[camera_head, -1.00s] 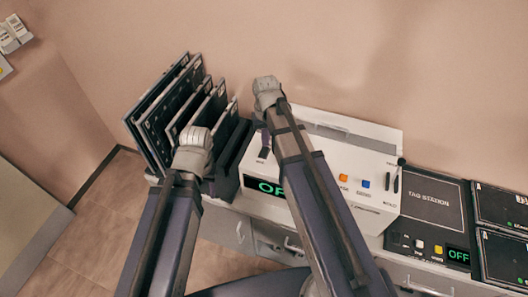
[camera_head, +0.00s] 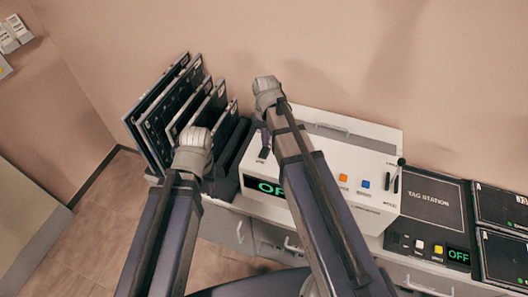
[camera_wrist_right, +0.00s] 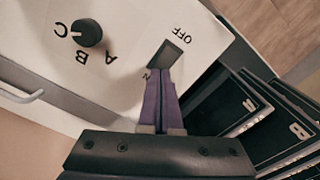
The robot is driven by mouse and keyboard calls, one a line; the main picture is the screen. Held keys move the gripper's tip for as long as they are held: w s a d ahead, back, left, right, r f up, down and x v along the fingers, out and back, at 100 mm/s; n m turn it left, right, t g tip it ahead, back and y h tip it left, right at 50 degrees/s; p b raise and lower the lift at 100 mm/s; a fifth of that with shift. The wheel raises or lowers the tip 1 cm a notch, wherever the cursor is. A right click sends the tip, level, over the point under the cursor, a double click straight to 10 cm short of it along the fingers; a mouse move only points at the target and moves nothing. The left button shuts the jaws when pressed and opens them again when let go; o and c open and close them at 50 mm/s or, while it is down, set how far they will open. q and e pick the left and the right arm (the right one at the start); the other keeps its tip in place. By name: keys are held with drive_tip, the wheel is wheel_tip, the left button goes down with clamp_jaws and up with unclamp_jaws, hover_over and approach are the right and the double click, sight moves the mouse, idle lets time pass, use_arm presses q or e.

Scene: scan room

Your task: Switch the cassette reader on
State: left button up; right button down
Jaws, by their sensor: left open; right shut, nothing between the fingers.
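The cassette reader (camera_head: 372,205) is a white sloped console on the counter. Its green display (camera_head: 265,187) is partly covered by my right arm; "OF" shows. In the right wrist view, a dark rocker switch (camera_wrist_right: 170,53) lies on the white panel, with "OFF" at its far end and a partly hidden label at its near end. My right gripper (camera_wrist_right: 160,72) is shut and empty, its purple fingertips at the rocker's near end; contact is unclear. My left gripper (camera_head: 193,155) is over the rack side, its fingers hidden behind the wrist.
A rack of dark upright cassettes (camera_head: 165,120) stands left of the reader. An A/B/C knob (camera_wrist_right: 88,32) sits beside the switch. Orange (camera_head: 343,178) and blue (camera_head: 365,184) buttons and a lever (camera_head: 398,172) are on the reader's right. A tag station (camera_head: 428,205) stands further right.

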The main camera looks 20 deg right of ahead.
sight(265, 149)
drive_tip(key=shift+f+b, duration=0.9)
drive_tip(key=shift+f, duration=0.05)
idle(0.6)
drive_tip(key=shift+r, duration=0.1)
wheel_tip(265, 149, up, 7)
drive_tip(key=p, duration=0.7)
drive_tip(key=shift+s+a, duration=0.1)
drive_tip(key=s+a+f+n+h+b, duration=0.1)
drive_tip(key=s+a+f+n+b, duration=0.3)
drive_tip(key=s+a, duration=0.6)
drive_tip(key=s+f+b, duration=0.2)
drive_tip(key=s, duration=0.2)
drive_tip(key=shift+a+f+n, duration=0.15)
drive_tip(key=shift+n, duration=0.15)
